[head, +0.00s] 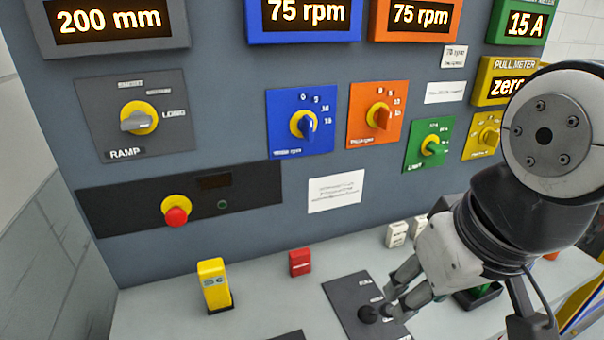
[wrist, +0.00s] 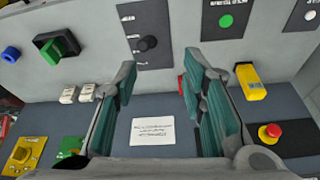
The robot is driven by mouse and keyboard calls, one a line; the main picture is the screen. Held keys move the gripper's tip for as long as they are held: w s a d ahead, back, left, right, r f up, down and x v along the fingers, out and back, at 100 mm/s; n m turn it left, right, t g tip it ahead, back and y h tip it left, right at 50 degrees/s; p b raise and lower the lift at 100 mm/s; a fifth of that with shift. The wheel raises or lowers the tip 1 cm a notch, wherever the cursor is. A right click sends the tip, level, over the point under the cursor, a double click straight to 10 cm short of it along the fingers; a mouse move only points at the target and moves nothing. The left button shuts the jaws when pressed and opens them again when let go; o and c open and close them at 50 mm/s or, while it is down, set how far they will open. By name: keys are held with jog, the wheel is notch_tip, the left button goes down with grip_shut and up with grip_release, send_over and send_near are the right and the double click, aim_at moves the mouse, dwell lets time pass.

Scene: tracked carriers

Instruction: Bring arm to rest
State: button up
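My gripper (head: 392,297) is at the lower right of the head view, low over the bench and close to a dark plate (head: 345,300) with a black knob (head: 369,314). In the wrist view its two teal-padded fingers (wrist: 160,75) stand apart with nothing between the pads. The black knob (wrist: 147,43) shows there beyond the fingertips, and no finger visibly grips it. My arm is bent at the right side of the head view and hides part of the bench and panel.
The grey panel (head: 240,90) with dials and displays rises behind the bench. A yellow block (head: 214,285), a red block (head: 300,262) and white blocks (head: 397,233) stand on the bench. A red button (head: 176,212) juts from the panel. A green knob (wrist: 55,48) shows in the wrist view.

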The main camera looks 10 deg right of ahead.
jog(key=shift+r+p, duration=1.05)
jog(key=shift+r, duration=0.25)
jog(key=shift+s, duration=0.1)
